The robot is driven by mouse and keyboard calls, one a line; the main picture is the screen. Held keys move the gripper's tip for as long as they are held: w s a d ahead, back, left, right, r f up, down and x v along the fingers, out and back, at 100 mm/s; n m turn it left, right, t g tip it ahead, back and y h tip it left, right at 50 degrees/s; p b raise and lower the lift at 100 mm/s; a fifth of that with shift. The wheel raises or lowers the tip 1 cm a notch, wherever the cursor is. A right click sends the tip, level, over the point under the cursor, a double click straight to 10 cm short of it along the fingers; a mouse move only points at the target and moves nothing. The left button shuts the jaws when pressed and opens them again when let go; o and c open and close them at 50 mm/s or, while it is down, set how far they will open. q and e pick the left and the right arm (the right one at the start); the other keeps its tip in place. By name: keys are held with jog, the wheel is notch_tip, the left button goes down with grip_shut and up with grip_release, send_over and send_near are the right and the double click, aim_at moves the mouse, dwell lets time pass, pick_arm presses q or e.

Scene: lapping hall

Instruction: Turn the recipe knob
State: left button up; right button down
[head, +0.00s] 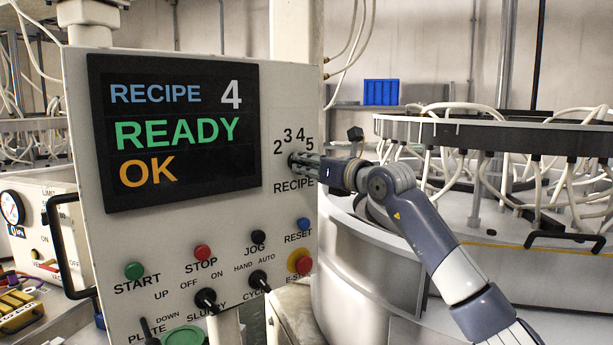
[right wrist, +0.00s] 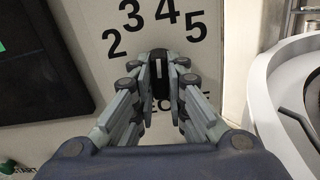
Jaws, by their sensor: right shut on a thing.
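The recipe knob (head: 292,160) is a small dark knob on the pale control panel (head: 285,105), below the numbers 2, 3, 4 and 5 and above the label RECIPE. My right gripper (head: 298,162) comes in from the right and is shut on the knob. In the right wrist view the dark knob (right wrist: 157,66) shows between the fingertips (right wrist: 160,72), which hide much of it. Its pointer direction cannot be made out. The display (head: 180,130) reads RECIPE 4, READY and OK. My left gripper is not in view.
Below the knob sit the JOG button (head: 258,237), the blue RESET button (head: 303,224) and the red emergency stop (head: 300,262). To the right stands a large round lapping machine (head: 375,265) with white hoses. A black handle (head: 68,245) sticks out at the panel's left edge.

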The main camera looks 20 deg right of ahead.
jog(key=shift+m+b, duration=0.65)
jog(key=shift+m, duration=0.45)
jog(key=c, duration=1.6)
grip_release()
jog(key=v, duration=1.2)
